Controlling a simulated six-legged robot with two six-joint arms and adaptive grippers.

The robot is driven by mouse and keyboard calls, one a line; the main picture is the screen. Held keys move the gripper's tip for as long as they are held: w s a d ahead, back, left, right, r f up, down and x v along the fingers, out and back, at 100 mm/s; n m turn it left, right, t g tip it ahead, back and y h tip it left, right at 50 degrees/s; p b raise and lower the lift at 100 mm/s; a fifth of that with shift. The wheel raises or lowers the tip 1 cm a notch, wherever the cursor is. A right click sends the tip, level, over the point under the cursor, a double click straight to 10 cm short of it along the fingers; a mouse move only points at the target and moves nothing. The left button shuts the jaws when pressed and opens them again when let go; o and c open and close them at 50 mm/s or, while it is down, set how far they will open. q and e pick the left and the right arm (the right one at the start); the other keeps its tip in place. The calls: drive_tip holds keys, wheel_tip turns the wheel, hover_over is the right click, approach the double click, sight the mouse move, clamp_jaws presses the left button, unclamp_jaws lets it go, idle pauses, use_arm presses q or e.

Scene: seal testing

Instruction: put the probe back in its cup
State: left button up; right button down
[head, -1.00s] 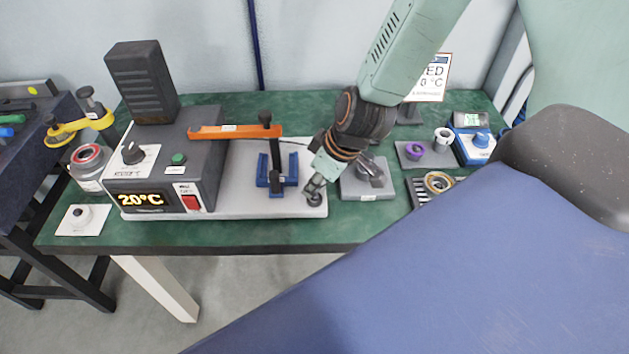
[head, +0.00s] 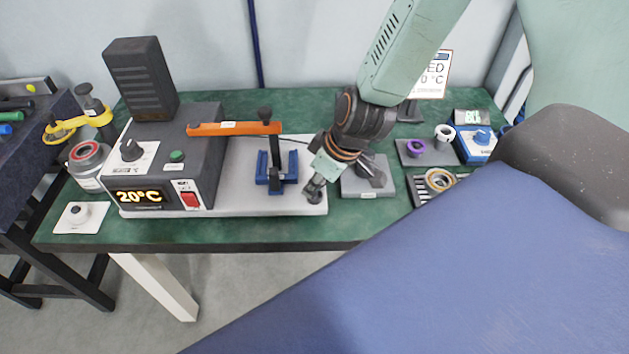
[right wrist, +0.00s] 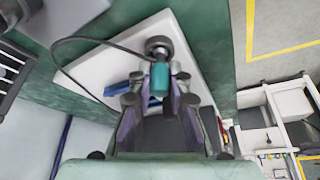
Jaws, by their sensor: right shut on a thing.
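My right gripper (head: 314,190) reaches down at the front right corner of the pale base plate (head: 240,204). In the right wrist view, the right gripper (right wrist: 160,98) is shut on the teal probe (right wrist: 160,78), which has a dark cable. The dark round cup (right wrist: 158,46) shows just beyond the probe's end, on the plate's corner. The probe lines up with the cup, but I cannot tell whether its tip is inside or just above it. In the head view the gripper hides the probe and most of the cup. My left gripper is not in view.
The grey heater unit (head: 165,150) reads 20°C. A blue clamp (head: 275,178) with an orange lever (head: 235,129) stands left of the gripper. The green bench front (head: 250,232) is clear.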

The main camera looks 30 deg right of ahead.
drive_tip(key=c, duration=1.2)
unclamp_jaws()
wheel_tip(320, 180, up, 8)
drive_tip(key=p, duration=0.8)
drive_tip(key=shift+p, duration=0.3)
